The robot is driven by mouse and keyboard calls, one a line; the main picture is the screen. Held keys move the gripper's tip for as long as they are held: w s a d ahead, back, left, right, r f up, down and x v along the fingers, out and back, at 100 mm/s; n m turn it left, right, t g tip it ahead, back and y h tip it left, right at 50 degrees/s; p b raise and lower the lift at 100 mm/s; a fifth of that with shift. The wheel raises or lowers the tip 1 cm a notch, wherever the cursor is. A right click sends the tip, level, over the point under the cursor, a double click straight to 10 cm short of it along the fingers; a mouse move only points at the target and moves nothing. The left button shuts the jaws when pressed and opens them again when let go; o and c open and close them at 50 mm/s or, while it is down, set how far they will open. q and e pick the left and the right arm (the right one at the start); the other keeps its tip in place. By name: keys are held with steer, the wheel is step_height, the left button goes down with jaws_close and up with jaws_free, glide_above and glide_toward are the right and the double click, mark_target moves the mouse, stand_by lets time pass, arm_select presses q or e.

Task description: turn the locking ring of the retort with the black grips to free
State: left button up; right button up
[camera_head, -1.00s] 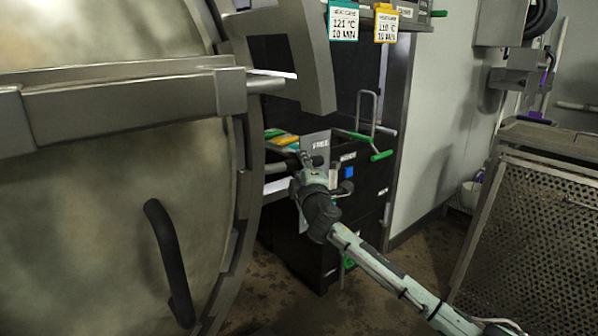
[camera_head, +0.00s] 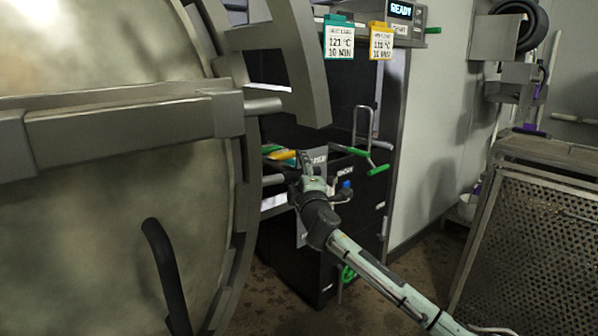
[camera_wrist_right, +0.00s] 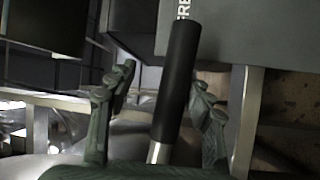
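The round steel retort door (camera_head: 90,230) fills the left of the head view, with its locking ring (camera_head: 244,165) along the right rim. A black bar handle (camera_head: 166,275) is on the door face. My right gripper (camera_head: 306,168) is beside the ring, in front of a grey lettered plate (camera_head: 318,154). In the right wrist view a black grip (camera_wrist_right: 176,80) on a metal rod stands between the spread fingers of my right gripper (camera_wrist_right: 160,115). Gaps show on both sides, wider on the left. The grey plate behind it reads "FRE" (camera_wrist_right: 222,30). My left gripper is out of view.
A dark cabinet (camera_head: 350,110) with green-tipped handles (camera_head: 372,160) stands behind my gripper. Teal (camera_head: 338,38) and yellow (camera_head: 380,40) cards hang above. A perforated metal crate (camera_head: 530,240) stands at right. Bare floor shows between.

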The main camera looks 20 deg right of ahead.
steer(key=shift+s, duration=0.1)
steer(key=shift+s+a+f, duration=0.1)
steer(key=shift+s, duration=0.15)
steer(key=v, duration=1.1)
steer(key=shift+s, duration=0.15)
steer(key=s+d+f+m+g+p, duration=0.2)
steer(key=s+f+m+g, duration=0.3)
steer(key=f, duration=0.6)
steer(key=s+d+f+m+g+p, duration=0.1)
steer(key=s+f+m+g, duration=0.15)
steer(key=s+f, duration=0.7)
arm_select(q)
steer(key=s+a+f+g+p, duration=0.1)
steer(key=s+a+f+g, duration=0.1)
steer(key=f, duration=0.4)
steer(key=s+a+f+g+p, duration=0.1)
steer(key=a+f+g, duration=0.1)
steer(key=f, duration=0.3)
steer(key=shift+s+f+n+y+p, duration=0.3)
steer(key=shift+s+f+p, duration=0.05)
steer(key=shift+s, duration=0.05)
arm_select(e)
steer(key=s+a+f+m+g+y, duration=0.1)
steer(key=s+f+m+g, duration=0.4)
steer(key=s+f, duration=1.2)
steer(key=s+g, duration=0.4)
steer(key=shift+s+y, duration=0.2)
steer(key=shift+y, duration=0.1)
